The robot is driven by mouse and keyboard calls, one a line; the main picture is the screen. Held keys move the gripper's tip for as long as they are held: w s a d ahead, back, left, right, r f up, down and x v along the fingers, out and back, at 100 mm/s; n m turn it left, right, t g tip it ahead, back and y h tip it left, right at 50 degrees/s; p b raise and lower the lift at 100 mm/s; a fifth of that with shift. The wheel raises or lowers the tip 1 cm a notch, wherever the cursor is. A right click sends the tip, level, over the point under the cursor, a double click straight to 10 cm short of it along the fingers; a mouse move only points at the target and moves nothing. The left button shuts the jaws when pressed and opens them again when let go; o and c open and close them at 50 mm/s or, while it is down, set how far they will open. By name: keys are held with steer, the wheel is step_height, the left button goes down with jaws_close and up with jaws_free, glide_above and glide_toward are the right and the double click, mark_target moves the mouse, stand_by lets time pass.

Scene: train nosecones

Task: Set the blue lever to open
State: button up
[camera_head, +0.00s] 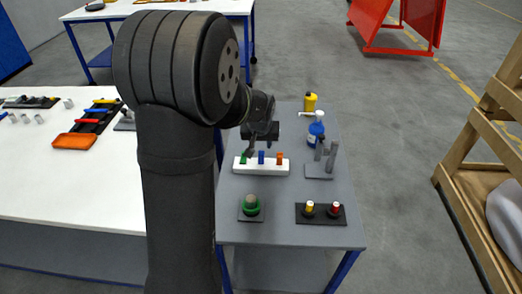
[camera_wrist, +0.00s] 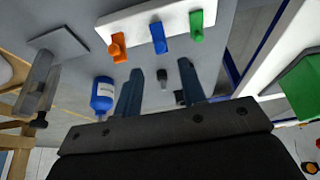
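The blue lever (camera_head: 262,157) stands in the middle of a white block (camera_head: 240,170), between a green lever (camera_head: 243,159) and an orange lever (camera_head: 280,158). In the wrist view, the blue lever (camera_wrist: 158,38) lies just beyond my fingertips, with the orange lever (camera_wrist: 118,47) to its left and the green lever (camera_wrist: 196,25) to its right. My gripper (camera_wrist: 161,72) is open, its two fingers apart and the blue lever roughly in line with the gap. In the head view, my gripper (camera_head: 260,138) is above and behind the block, partly hidden by my arm. No contact with the lever shows.
A blue bottle (camera_head: 316,130), a yellow container (camera_head: 310,102) and a grey stand (camera_head: 320,170) are right of the block. A green knob (camera_head: 250,206) and a black plate (camera_head: 300,216) with two knobs are in front. The grey tabletop (camera_head: 285,195) between is clear.

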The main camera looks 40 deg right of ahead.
mark_target(261, 153)
steer(key=x, duration=0.6)
steer(key=shift+f, duration=0.1)
jaws_close()
